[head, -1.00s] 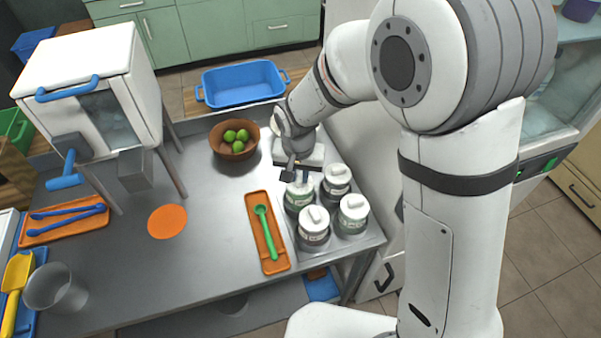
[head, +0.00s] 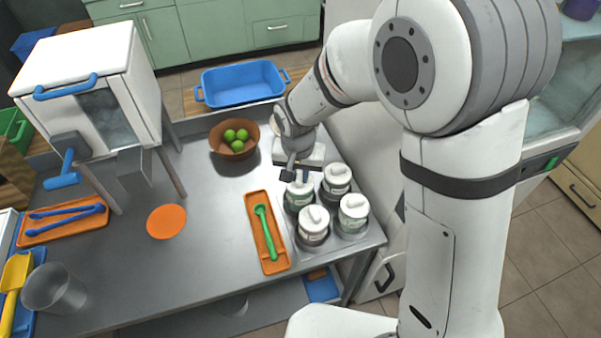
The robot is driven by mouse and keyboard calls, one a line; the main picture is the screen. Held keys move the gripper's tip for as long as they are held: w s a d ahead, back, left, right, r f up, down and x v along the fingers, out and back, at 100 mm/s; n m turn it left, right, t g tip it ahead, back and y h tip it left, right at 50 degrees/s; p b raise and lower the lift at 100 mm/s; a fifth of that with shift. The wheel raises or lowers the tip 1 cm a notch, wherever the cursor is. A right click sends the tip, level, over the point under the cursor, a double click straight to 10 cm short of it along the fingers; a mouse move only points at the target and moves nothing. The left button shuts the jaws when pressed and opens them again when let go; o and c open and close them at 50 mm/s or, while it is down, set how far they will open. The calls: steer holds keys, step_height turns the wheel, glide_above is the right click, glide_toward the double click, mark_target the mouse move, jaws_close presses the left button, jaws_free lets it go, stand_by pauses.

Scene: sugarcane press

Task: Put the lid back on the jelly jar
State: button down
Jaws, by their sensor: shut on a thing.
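Several jars stand grouped in a holder at the right front of the steel table. My gripper (head: 297,177) is directly over the back-left jar (head: 299,202), its dark fingertips at the white lid (head: 300,189). The gripper is shut on this lid, pointing down. The lid is at the mouth of the jar; I cannot tell whether it is fully seated. The jar's label is too small to read. The other jars, at back right (head: 336,181), front right (head: 353,214) and front left (head: 313,225), wear white lids with knobs.
An orange tray (head: 282,262) with a green spoon (head: 265,232) lies just left of the jars. A brown bowl of limes (head: 234,153) stands behind it. A white press machine (head: 85,65) stands at left. The middle of the table (head: 205,200) is clear.

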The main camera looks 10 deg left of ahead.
steer(key=c, duration=0.8)
jaws_free()
steer(key=shift+c, duration=0.2)
steer(key=shift+r, duration=0.1)
steer(key=shift+r+p, duration=2.1)
steer(key=shift+r, duration=1.25)
steer(key=shift+c, duration=0.4)
jaws_close()
steer(key=shift+f, duration=0.2)
